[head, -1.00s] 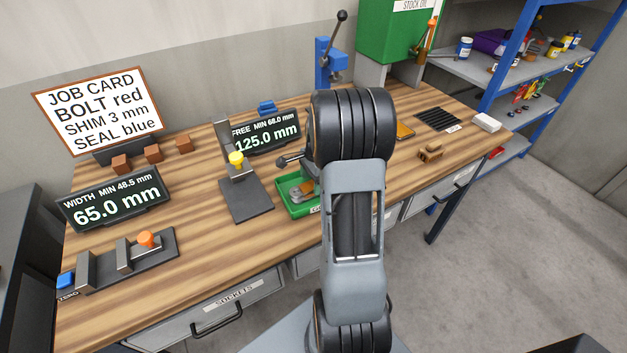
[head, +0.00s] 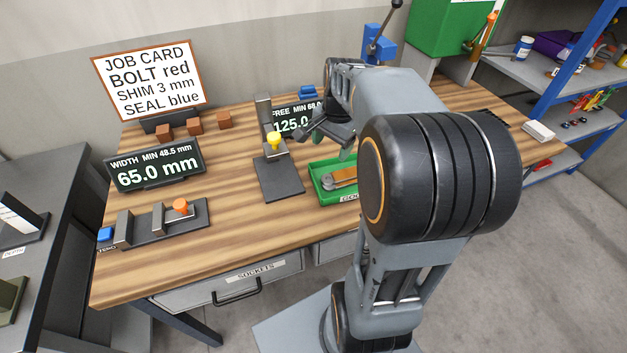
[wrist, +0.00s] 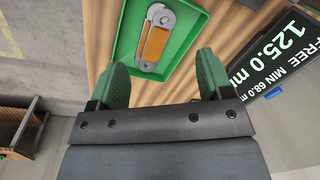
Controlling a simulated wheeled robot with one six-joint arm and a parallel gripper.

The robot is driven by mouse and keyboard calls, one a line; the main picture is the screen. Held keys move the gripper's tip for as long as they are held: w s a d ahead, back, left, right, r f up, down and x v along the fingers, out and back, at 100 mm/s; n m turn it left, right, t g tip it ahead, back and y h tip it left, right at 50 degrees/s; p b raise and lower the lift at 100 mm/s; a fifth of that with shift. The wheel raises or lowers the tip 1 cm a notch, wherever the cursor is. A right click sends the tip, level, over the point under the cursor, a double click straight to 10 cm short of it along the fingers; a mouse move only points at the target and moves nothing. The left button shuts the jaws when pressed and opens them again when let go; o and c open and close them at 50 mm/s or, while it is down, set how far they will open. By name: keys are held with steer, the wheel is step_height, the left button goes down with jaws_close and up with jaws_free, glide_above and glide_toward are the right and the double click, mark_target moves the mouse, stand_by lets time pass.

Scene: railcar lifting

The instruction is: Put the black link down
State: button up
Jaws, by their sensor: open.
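A link with rounded grey ends and an orange-brown middle lies in the green tray (head: 322,196). The link (wrist: 163,18) shows from above in the wrist view, inside the tray (wrist: 118,62). I make out no clearly black link. My gripper (wrist: 163,66) is open, with its two green fingers apart and nothing between them. In the wrist view the link lies beyond the fingertips, apart from them. In the head view my gripper (head: 328,142) is above the back part of the tray, partly hidden by my arm.
A gauge with a yellow knob (head: 274,140) stands left of the tray, before a 125.0 mm display (head: 292,124). A width gauge with an orange knob (head: 181,206) and 65.0 mm display (head: 155,167) are further left. Bare wood (head: 225,225) lies between the gauges.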

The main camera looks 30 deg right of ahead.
steer(key=s+a+n+t, duration=0.3)
steer(key=s+a+n, duration=0.7)
steer(key=a+n, duration=0.3)
steer(key=shift+f+n, duration=0.3)
steer(key=shift+f, duration=0.15)
